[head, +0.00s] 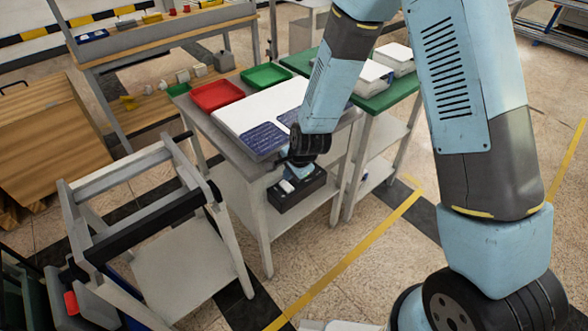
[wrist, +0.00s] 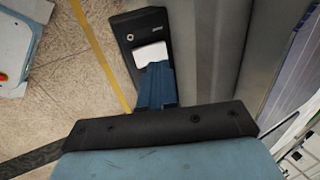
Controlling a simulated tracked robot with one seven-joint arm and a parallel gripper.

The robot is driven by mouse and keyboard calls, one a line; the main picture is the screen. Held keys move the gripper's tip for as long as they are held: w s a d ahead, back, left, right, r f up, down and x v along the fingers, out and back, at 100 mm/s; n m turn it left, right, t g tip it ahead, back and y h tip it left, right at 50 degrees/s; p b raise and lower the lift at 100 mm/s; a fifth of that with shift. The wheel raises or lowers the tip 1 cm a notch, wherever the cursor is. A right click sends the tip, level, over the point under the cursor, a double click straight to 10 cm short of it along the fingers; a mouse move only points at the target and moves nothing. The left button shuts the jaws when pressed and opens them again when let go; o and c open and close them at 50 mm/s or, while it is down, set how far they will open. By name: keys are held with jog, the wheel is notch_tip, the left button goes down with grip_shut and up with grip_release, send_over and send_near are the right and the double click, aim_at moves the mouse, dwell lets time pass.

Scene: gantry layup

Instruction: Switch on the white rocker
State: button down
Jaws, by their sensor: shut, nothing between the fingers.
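The white rocker (wrist: 149,53) sits on a dark switch box (wrist: 146,22) in the wrist view. A small round screw or hole and a tiny light label show beside it on the box. My gripper (wrist: 158,67) is shut and empty, its blue fingers together at the lower right edge of the rocker and covering part of it. I cannot tell whether they touch it.
The grey table (head: 193,118) carries a red tray (head: 217,95), a green tray (head: 264,76), a white panel and blue sheets. A green-topped table (head: 385,99) stands beside it. A grey cart frame (head: 150,205) is at the left. Open floor lies in front.

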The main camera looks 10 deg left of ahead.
aim_at(282, 182)
jog(key=shift+x, duration=2.2)
jog(key=shift+f, duration=0.1)
jog(key=shift+w+a+f, duration=0.15)
jog(key=shift+a+f, duration=0.05)
jog(key=shift+a, duration=0.35)
